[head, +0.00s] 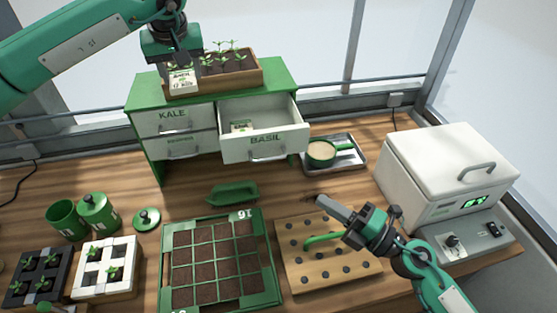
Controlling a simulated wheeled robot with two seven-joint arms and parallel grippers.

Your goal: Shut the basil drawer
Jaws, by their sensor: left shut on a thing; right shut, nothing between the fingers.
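The basil drawer (264,147), white with a BASIL label, is pulled out from the right side of the green cabinet (284,75). A small packet (240,126) lies inside it near the left. My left gripper (180,66) is above the cabinet's left top, shut on a small white printed packet (184,83) in front of the seedling box. My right gripper (324,204) is shut and empty over the table, beyond the wooden peg board, in front of and apart from the drawer. The KALE drawer (173,122) and the drawer below it (182,146) are shut.
A wooden seedling box (235,81) stands on the cabinet. A pan (321,152) on a metal tray (352,155) stands right of the drawer. A green scoop (232,193), gridded soil tray (167,265) and holed board (350,283) lie in front. A white lidded machine (432,150) is right.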

